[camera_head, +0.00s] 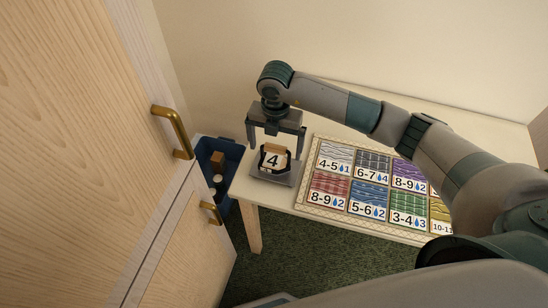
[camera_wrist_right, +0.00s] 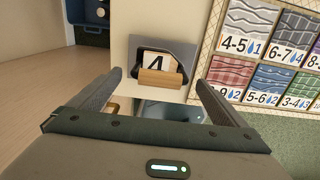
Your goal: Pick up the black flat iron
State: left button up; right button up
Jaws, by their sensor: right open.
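The black flat iron (camera_head: 264,168) with a light wooden handle (camera_head: 275,149) and a white "4" face stands at the table's left end, on a grey plate (camera_head: 285,180). In the right wrist view the iron's black frame (camera_wrist_right: 188,58) and its wooden handle (camera_wrist_right: 160,79) show between the fingers. My right gripper (camera_head: 275,152) points down over the iron, open, with one finger on each side of it. In the right wrist view the gripper (camera_wrist_right: 157,80) is also open and shows nothing clamped. My left gripper is not in view.
A board (camera_head: 300,206) of colored, numbered cloth patches lies on the table right of the iron. A blue bin (camera_head: 207,146) with a few items stands on the floor left of the table (camera_head: 240,188). A wooden cabinet (camera_head: 80,130) with brass handles fills the left.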

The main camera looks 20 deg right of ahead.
aim_at(276, 157)
jog(key=shift+w+d+f+p, duration=0.15)
jog(key=shift+f+p, duration=0.4)
jog(key=shift+f, duration=1.2)
jog(key=shift+r, duration=0.1)
jog(key=c, duration=1.3)
